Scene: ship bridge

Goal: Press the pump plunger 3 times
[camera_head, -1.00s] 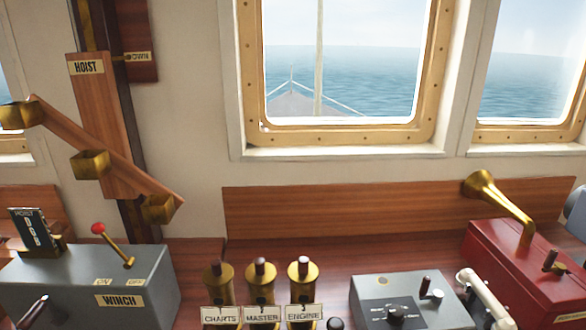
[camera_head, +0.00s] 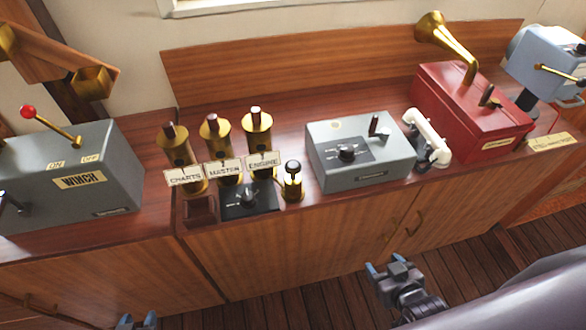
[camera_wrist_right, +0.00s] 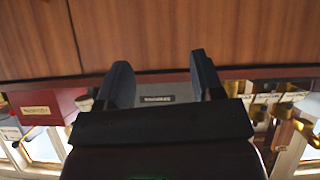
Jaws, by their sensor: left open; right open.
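A red box (camera_head: 462,122) with a brass horn (camera_head: 447,45) stands on the right part of the wooden console. A short plunger-like handle (camera_head: 489,97) with a dark grip and brass base sits on its top; it may be the pump plunger, but its label is too small to read. My right gripper (camera_head: 384,265) is open and empty in front of the cabinet, below and left of the red box. In the right wrist view its fingers (camera_wrist_right: 160,82) are apart, with the red box (camera_wrist_right: 58,108) at the left. My left gripper (camera_head: 137,321) is open; only its fingertips show.
A grey box (camera_head: 350,175) with a knob and switch and a white handset (camera_head: 428,138) are left of the red box. A blue-grey machine (camera_head: 545,60) with a brass lever is right. Labelled brass cylinders and the WINCH box (camera_head: 110,140) are further left. Floor is open before the cabinet.

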